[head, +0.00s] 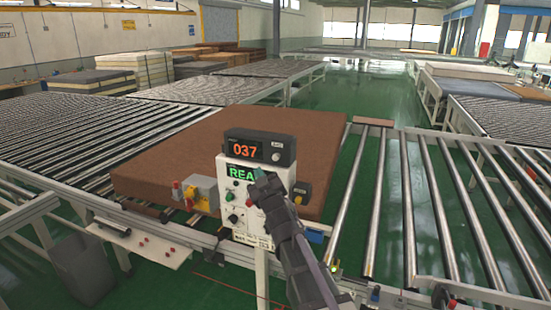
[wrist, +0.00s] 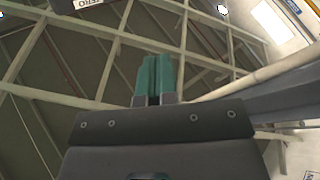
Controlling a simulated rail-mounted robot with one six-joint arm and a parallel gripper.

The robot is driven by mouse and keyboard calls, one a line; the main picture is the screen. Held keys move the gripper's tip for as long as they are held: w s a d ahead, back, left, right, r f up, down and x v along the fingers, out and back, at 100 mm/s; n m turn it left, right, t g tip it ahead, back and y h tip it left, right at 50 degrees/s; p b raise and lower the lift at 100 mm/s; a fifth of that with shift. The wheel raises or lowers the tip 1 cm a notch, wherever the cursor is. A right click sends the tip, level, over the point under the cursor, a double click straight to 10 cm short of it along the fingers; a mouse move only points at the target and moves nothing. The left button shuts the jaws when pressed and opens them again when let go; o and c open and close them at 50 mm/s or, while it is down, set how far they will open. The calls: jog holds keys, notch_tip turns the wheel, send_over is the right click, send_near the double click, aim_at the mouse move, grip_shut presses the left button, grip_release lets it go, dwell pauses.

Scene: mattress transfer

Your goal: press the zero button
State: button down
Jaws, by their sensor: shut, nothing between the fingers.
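A dark display box (head: 259,137) shows orange digits 037 and sits on top of the control panel (head: 234,217). At the right of its face are a small light label (head: 278,145) and a round button (head: 276,157). The label's text is too small to read in the head view. My gripper (head: 261,174) is just below the box, in front of the panel, and covers part of its green screen. In the wrist view my gripper (wrist: 154,62) has its teal fingers together and empty. A dark box edge with a white label (wrist: 90,3) shows at the top left, apart from the fingertips.
The panel carries several other buttons and knobs. A brown mattress (head: 200,140) lies behind it on rollers. A yellow and grey device (head: 201,194) stands to its left. Roller conveyors (head: 450,190) run to the right. A grey bin (head: 83,268) is at lower left.

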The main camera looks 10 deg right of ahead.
aim_at(276, 157)
dwell(0.3)
jog(key=shift+w+d, duration=0.85)
jog(key=shift+w, duration=0.35)
jog(key=shift+w+d, duration=0.85)
jog(key=shift+w, duration=0.4)
jog(key=shift+w+d, duration=0.85)
jog(key=shift+w, duration=0.35)
jog(key=shift+w+d, duration=0.2)
jog(key=shift+w, duration=0.1)
jog(key=shift+w+d, duration=0.5)
jog(key=shift+w, duration=0.2)
dwell(0.5)
jog(key=shift+s+a, duration=0.7)
jog(key=shift+s, duration=0.3)
